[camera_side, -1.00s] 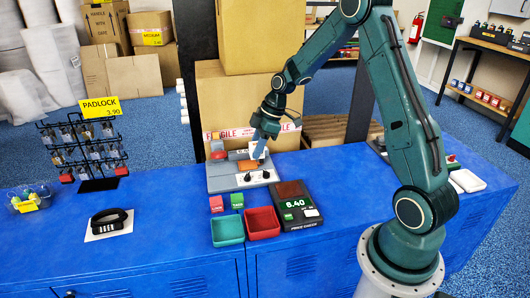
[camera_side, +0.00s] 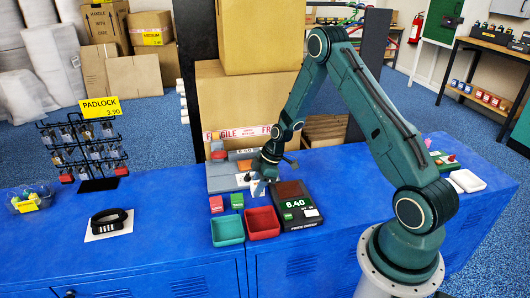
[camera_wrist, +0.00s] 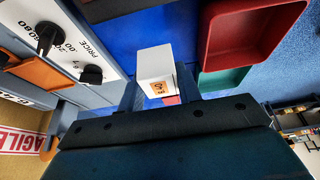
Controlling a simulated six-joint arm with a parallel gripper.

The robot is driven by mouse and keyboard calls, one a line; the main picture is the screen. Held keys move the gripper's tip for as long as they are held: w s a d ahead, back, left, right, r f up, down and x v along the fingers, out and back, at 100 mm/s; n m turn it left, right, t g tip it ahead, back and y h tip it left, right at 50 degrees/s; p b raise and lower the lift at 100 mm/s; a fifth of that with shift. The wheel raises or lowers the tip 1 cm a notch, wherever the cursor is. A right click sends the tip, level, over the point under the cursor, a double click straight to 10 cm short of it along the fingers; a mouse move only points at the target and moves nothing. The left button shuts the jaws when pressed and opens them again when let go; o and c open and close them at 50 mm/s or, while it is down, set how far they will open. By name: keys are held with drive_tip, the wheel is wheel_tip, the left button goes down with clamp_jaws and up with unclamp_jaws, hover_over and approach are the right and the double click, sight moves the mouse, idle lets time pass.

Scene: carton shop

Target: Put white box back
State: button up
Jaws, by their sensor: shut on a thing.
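A small white box (camera_wrist: 155,65) with an orange label shows in the wrist view. My gripper (camera_wrist: 160,92) is shut on it, one finger on each side. In the side view my gripper (camera_side: 258,187) points down, low, in front of the grey machine and left of the scale, behind the red tray. The box itself is hard to make out there. A small red box (camera_side: 216,204) and a small green box (camera_side: 237,200) stand on the blue counter left of my gripper. In the wrist view a red patch shows just past the white box.
A green tray (camera_side: 227,231) and a red tray (camera_side: 262,222) stand at the front. The grey machine (camera_side: 221,184) with black knobs is behind.

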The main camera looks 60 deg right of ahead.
drive_tip(key=shift+f, duration=0.2)
drive_tip(key=shift+f, duration=1.85)
drive_tip(key=shift+f, duration=0.15)
drive_tip(key=o, duration=1.1)
drive_tip(key=shift+v, duration=6.15)
